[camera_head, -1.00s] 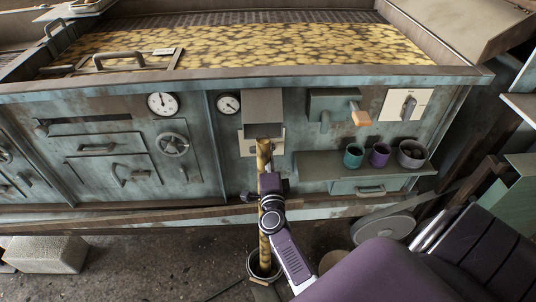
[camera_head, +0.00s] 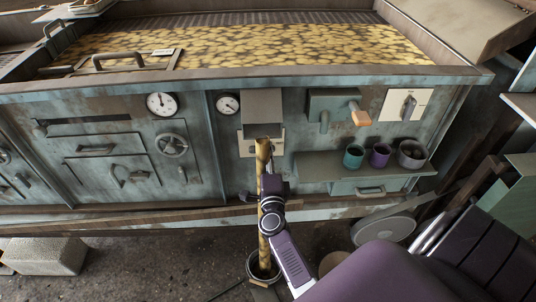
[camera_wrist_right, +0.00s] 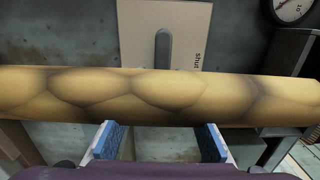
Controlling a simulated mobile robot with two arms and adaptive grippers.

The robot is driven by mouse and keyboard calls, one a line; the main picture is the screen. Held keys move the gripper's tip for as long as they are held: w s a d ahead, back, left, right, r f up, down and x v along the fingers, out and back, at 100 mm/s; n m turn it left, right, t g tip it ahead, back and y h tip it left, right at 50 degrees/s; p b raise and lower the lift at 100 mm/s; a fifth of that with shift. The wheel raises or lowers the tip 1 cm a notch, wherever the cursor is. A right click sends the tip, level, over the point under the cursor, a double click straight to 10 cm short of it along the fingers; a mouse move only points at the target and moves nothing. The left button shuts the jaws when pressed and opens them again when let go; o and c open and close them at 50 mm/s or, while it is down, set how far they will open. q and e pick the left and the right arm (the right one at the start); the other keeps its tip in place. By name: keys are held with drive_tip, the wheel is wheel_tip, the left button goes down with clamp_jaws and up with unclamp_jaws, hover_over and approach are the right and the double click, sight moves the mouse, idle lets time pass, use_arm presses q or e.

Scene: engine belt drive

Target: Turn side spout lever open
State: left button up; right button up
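A box-shaped spout (camera_head: 262,104) on the tank's front has a mottled yellow column (camera_head: 263,235) below it, reaching down to a bucket (camera_head: 253,268). Partly behind the column is a plate (camera_head: 246,148). In the right wrist view a plate (camera_wrist_right: 137,28) carries a grey lever (camera_wrist_right: 163,48) and the word "shut". The yellow column (camera_wrist_right: 150,92) crosses in front of it. My right gripper (camera_wrist_right: 158,128) is open, its blue-padded fingers apart and empty, on the near side of the column. A second plate with a dark lever (camera_head: 408,106) is at the tank's right. My left gripper is out of view.
A green box (camera_head: 333,103) with an orange-ended handle (camera_head: 360,116) is right of the spout. Below it a shelf (camera_head: 320,168) holds several cups, including a teal one (camera_head: 353,156). Gauges (camera_head: 162,104) and a handwheel (camera_head: 172,145) are on the left.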

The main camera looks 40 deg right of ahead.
drive_tip(key=n+p, duration=0.1)
drive_tip(key=n, duration=0.2)
drive_tip(key=r+n+p, duration=0.1)
drive_tip(key=n, duration=0.2)
drive_tip(key=n+p, duration=0.1)
drive_tip(key=n, duration=0.2)
drive_tip(key=shift+w+a+r, duration=0.2)
drive_tip(key=shift+r, duration=0.15)
drive_tip(key=n, duration=0.6)
drive_tip(key=a+n+b, duration=0.1)
drive_tip(key=n, duration=0.2)
drive_tip(key=shift+w+a+r, duration=0.1)
drive_tip(key=shift+w, duration=0.25)
drive_tip(key=v, duration=0.8)
drive_tip(key=s+a+f+n+g+y+b, duration=0.1)
drive_tip(key=s+a+f+n+y, duration=0.1)
drive_tip(key=f, duration=0.9)
drive_tip(key=s+a+f+n+g+y+b, duration=0.1)
drive_tip(key=s+a+f+n+y, duration=0.1)
drive_tip(key=s+a+f+y, duration=0.2)
drive_tip(key=s+a+f+n+g+y+b, duration=0.1)
drive_tip(key=a+f, duration=0.7)
drive_tip(key=f, duration=1)
drive_tip(key=shift+s+f+n+g+y+b, duration=0.35)
drive_tip(key=shift+s+n+g+y, duration=0.15)
drive_tip(key=shift+s+n+y, duration=0.8)
